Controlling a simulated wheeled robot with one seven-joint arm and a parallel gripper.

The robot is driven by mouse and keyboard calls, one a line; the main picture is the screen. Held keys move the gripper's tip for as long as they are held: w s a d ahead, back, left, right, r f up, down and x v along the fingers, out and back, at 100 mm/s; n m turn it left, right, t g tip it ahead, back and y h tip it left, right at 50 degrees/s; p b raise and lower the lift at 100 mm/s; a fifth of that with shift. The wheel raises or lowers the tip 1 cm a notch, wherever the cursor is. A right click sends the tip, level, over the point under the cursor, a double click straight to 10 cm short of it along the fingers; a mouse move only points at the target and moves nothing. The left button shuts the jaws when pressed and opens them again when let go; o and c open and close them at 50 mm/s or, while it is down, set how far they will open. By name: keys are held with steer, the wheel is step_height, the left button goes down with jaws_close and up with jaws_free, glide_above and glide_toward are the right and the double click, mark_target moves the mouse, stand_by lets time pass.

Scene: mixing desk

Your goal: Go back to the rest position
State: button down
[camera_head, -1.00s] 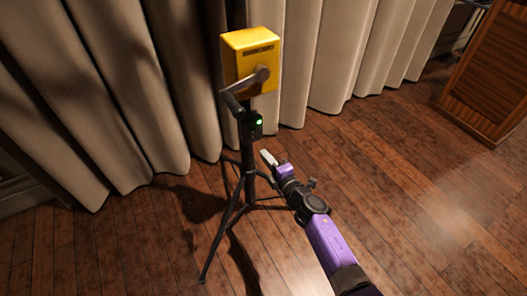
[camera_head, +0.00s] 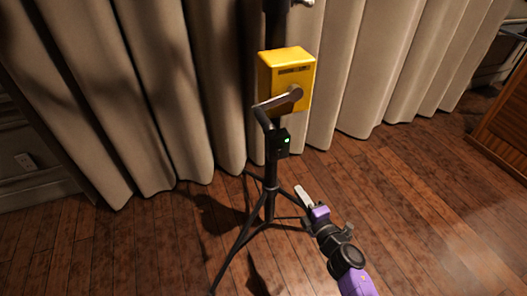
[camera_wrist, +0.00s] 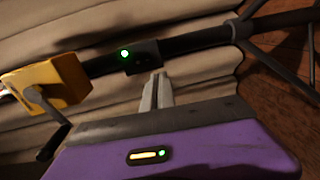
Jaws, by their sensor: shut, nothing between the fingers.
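My gripper (camera_head: 304,197) is in the lower middle of the head view, on my purple and black arm. Its pale fingers are together with nothing between them. The fingers also show in the wrist view (camera_wrist: 157,92), pointing toward a black stand. The black tripod stand (camera_head: 270,180) is just left of my gripper in the head view. It carries a yellow box (camera_head: 287,78) with a grey crank handle, and below it a small black block (camera_head: 283,143) with a lit green light. In the wrist view the yellow box (camera_wrist: 48,84) is at the left, with its crank hanging down.
Beige curtains (camera_head: 215,90) hang behind the stand. The brown wooden floor (camera_head: 420,205) is clear to the right of my arm. A wooden cabinet (camera_head: 505,120) stands at the right edge. The tripod's spread legs are close to my gripper's left.

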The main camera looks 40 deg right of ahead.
steer(key=s+a+r+m+t, duration=0.1)
steer(key=s+a+r+m, duration=0.15)
steer(key=r+m, duration=0.4)
steer(key=s+a+r+m+g+y+p, duration=0.1)
steer(key=s+a+r+m, duration=0.1)
steer(key=s+a+r, duration=0.3)
steer(key=s+a+r+m+y+p, duration=0.2)
steer(key=s+a+r, duration=0.3)
steer(key=s, duration=0.8)
steer(key=s+a+r+m+g+y+p, duration=0.1)
steer(key=s+a+r+m, duration=0.3)
steer(key=s+a, duration=0.4)
steer(key=shift+s+a+r+g+y+p, duration=0.25)
steer(key=shift+s+r+p, duration=0.35)
steer(key=shift+s, duration=0.45)
steer(key=shift+r, duration=0.1)
